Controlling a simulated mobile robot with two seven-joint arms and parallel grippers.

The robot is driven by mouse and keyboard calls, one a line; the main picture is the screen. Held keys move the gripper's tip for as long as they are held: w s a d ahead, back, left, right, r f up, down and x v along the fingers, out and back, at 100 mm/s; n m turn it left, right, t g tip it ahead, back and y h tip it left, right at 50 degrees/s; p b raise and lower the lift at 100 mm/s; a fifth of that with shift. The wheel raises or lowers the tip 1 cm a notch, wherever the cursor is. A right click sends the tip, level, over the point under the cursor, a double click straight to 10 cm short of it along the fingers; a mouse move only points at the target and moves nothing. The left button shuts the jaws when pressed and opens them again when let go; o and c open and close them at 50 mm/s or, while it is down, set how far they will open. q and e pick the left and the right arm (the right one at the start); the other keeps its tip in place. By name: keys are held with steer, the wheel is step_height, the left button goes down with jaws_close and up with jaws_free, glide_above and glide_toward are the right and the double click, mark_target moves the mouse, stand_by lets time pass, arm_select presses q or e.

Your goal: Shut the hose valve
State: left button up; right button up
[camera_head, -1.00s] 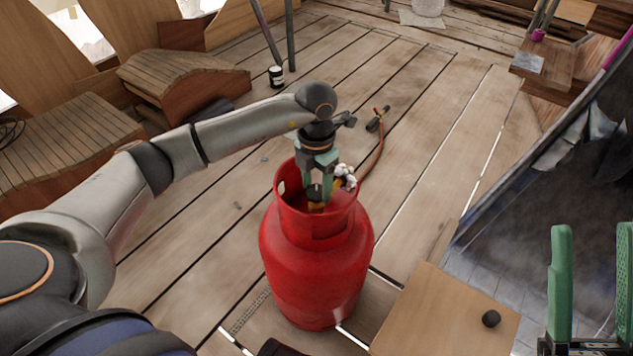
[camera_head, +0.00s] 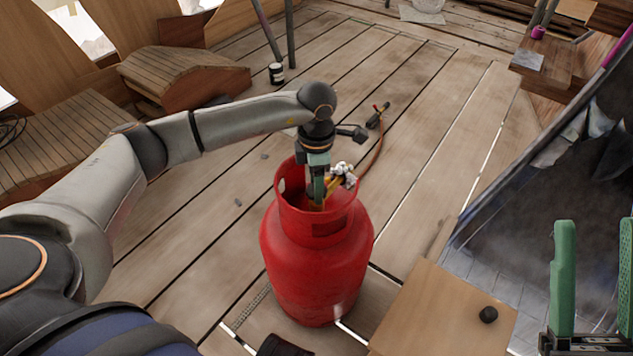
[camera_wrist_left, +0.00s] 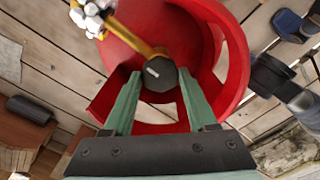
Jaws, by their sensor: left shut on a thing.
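A red gas cylinder (camera_head: 318,262) stands upright on the plank floor. Inside its collar is a brass valve (camera_wrist_left: 140,38) with a dark faceted knob (camera_wrist_left: 158,74) bearing a short white mark. My left gripper (camera_head: 317,197) reaches down into the collar. In the left wrist view its green fingers (camera_wrist_left: 160,80) are on either side of the knob, shut on it. A white, lumpy fitting (camera_head: 342,171) is at the valve's outlet. An orange-red hose (camera_head: 376,157) runs from there to a torch (camera_head: 377,116) on the floor. My right gripper (camera_head: 596,226) is open and empty at the lower right.
A wooden board (camera_head: 440,312) with a small black knob (camera_head: 488,315) lies right of the cylinder. A dark slanted panel (camera_head: 560,200) is on the right. A small can (camera_head: 276,73) stands on the far floor. The planks around the cylinder are mostly clear.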

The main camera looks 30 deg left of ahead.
stand_by(0.4)
arm_select(q)
steer(key=o, duration=1.4)
steer(key=shift+c, duration=0.2)
steer(key=shift+r, duration=0.1)
step_height(320, 180, up, 12)
steer(key=p, duration=0.4)
steer(key=shift+r, duration=0.2)
arm_select(e)
steer(key=shift+n, duration=0.3)
steer(key=r, duration=0.4)
steer(key=shift+d+r, duration=0.2)
steer(key=shift+d, duration=0.05)
steer(key=shift+f, duration=0.1)
